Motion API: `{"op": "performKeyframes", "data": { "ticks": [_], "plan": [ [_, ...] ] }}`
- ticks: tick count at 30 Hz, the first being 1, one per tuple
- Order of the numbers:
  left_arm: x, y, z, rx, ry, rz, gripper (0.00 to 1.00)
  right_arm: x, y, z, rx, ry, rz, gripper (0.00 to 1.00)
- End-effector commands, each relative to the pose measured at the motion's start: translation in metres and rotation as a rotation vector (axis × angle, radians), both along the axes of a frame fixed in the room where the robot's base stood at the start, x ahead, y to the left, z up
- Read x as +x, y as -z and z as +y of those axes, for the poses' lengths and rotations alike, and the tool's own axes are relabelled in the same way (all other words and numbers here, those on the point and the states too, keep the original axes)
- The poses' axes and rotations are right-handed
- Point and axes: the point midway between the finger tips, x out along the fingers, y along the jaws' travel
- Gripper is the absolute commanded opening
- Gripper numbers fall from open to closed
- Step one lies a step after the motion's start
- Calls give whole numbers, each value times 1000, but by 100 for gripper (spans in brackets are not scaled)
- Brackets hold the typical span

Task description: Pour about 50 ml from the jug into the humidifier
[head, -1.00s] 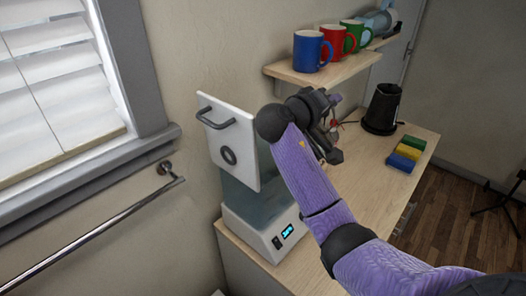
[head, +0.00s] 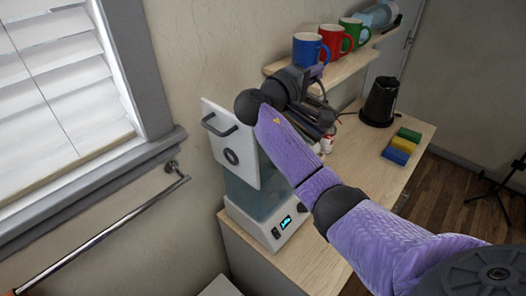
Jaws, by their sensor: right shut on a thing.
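The humidifier has a white base with a lit display (head: 284,222), a see-through bluish tank and a white top (head: 222,130). The top carries a grey handle and a grey ring around a round opening. My right gripper (head: 318,118) is just right of the humidifier's top, above the counter. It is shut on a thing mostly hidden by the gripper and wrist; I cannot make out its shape. I cannot clearly identify the jug; a black kettle-like vessel (head: 380,101) stands apart at the back of the counter. My left gripper is not in view.
Blue (head: 307,48), red (head: 330,40) and green (head: 354,34) mugs stand on a wall shelf (head: 345,62) close above my right gripper. A clear bluish container (head: 381,14) is beyond them. Coloured blocks (head: 401,146) lie on the counter (head: 364,170). A towel rail (head: 110,236) is on the left.

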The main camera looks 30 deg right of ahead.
Motion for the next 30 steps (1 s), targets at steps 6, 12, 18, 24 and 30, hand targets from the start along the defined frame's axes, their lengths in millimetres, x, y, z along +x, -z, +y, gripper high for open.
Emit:
{"op": "performKeyframes", "data": {
  "ticks": [6,12,18,24,30],
  "plan": [
    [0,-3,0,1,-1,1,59,2,-4,2,-17,1,22,0],
    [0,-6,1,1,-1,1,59,4,-6,3,-31,0,47,0],
    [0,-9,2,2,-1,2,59,7,-8,5,-49,0,74,0],
    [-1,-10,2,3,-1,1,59,11,-11,8,-69,-1,104,0],
    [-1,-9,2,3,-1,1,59,13,-12,9,-79,-1,120,0]
  ]
}}
